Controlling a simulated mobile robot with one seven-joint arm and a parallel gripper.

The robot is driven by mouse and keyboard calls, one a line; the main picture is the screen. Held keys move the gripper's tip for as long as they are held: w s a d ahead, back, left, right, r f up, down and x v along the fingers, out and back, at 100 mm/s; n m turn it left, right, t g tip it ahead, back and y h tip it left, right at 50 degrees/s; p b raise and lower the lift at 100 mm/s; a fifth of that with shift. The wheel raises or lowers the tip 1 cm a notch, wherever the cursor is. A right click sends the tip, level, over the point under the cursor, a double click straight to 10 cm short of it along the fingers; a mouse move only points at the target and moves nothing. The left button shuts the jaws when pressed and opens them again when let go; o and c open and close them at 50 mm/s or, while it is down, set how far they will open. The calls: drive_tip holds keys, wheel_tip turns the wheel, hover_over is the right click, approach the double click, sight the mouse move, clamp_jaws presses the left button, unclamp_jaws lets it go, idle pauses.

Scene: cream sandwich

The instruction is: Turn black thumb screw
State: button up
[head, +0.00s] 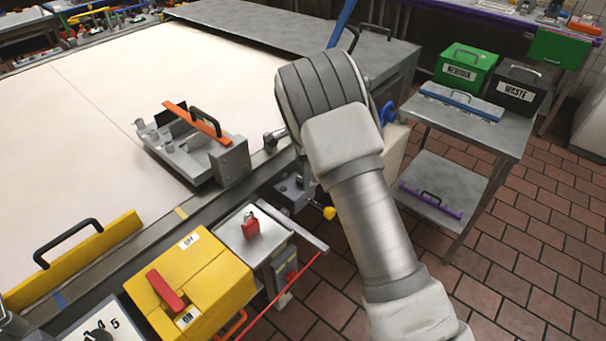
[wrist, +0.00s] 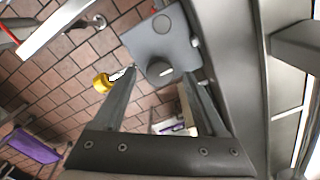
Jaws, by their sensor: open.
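In the wrist view, a dark round knob with a small white mark, apparently the black thumb screw (wrist: 157,70), sits on a grey metal block (wrist: 180,42). My gripper (wrist: 162,62) is open, with one finger on each side of the knob. The knob lies between the fingers near their tips; I cannot tell whether either finger touches it. In the head view, my arm covers the gripper and the knob. A yellow knob (wrist: 101,82) on a short metal stem lies outside the left finger; it also shows in the head view (head: 330,212).
The machine's rail (wrist: 245,75) runs close along the right in the wrist view. A grey cart (head: 480,125) stands right.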

drive_tip(key=shift+f, duration=0.2)
clamp_jaws()
idle(0.3)
